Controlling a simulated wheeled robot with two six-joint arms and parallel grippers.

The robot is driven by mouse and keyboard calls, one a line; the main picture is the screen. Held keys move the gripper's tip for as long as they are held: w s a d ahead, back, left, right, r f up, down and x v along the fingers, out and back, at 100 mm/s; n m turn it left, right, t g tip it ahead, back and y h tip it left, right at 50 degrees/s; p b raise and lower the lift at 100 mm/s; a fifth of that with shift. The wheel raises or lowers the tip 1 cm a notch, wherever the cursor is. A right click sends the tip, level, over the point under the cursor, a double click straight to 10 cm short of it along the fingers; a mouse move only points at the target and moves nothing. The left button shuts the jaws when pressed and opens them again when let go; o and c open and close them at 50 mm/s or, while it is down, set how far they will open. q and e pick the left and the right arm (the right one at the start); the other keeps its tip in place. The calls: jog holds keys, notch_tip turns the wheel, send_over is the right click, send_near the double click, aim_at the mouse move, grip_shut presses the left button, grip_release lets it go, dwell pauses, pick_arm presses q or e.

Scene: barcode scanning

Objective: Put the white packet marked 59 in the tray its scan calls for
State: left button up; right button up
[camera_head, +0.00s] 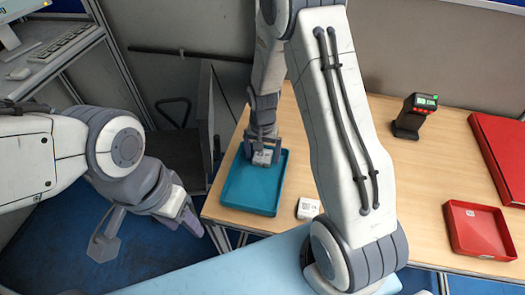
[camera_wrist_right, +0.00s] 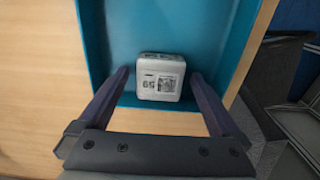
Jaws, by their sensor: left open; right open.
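The white packet marked 59 (camera_wrist_right: 161,78) lies in the teal tray (camera_wrist_right: 150,22), label facing the right wrist camera. It also shows in the head view (camera_head: 262,159), in the far part of the teal tray (camera_head: 249,199). My right gripper (camera_head: 264,150) is open above the tray, its fingers on either side of the packet. In the right wrist view the fingers (camera_wrist_right: 160,74) stand apart from the packet, with gaps on both sides. My left gripper (camera_head: 188,217) is open and empty, off the table's left edge. A red tray (camera_head: 478,231) stands on the right of the table.
A second white packet (camera_head: 308,208) lies on the table right of the teal tray. A black scanner (camera_head: 414,116) with a lit green display stands at the back right. A larger red object (camera_head: 503,150) lies at the right edge. The wooden table (camera_head: 420,170) between scanner and red tray is clear.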

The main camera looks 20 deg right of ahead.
aim_at(261, 157)
notch_tip(261, 157, up, 12)
jog(key=r+b, duration=0.1)
jog(key=b, duration=0.1)
jog(key=s+a+r+n, duration=0.4)
jog(key=s+a+n, duration=0.3)
jog(key=s+a, duration=0.35)
jog(key=s+a+n, duration=0.1)
jog(key=s+n, duration=0.2)
jog(key=s, duration=0.3)
jog(key=s+a+n+y, duration=0.1)
jog(key=s+a+n, duration=0.1)
jog(key=s+n, duration=0.2)
jog(key=s, duration=0.3)
jog(key=shift+a+r, duration=0.25)
jog(key=shift+r, duration=0.15)
